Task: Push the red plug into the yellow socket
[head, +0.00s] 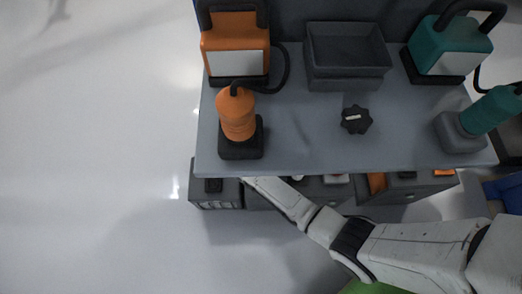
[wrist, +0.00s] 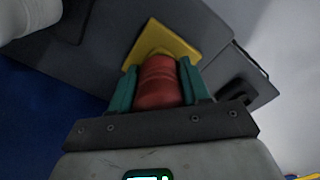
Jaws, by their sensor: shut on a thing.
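The red plug (wrist: 160,83) is a ribbed cylinder held between the two teal fingers of my gripper (wrist: 160,88) in the wrist view. The yellow socket (wrist: 181,43) shows as a yellow plate just beyond the plug's far end, on a dark grey panel (wrist: 105,45). The plug's far end overlaps the yellow plate in the picture. I cannot tell whether it is inside the socket or only in front of it. In the head view my arm (head: 405,250) reaches to the counter's front, and the gripper, plug and socket are hidden there.
The grey counter (head: 300,130) carries an orange device (head: 236,45), an orange plug-like tool in a black base (head: 237,115), a grey tray (head: 347,55), a black knob (head: 356,119), and teal devices (head: 450,45) at right. Drawers (head: 216,195) lie below. Open floor is at left.

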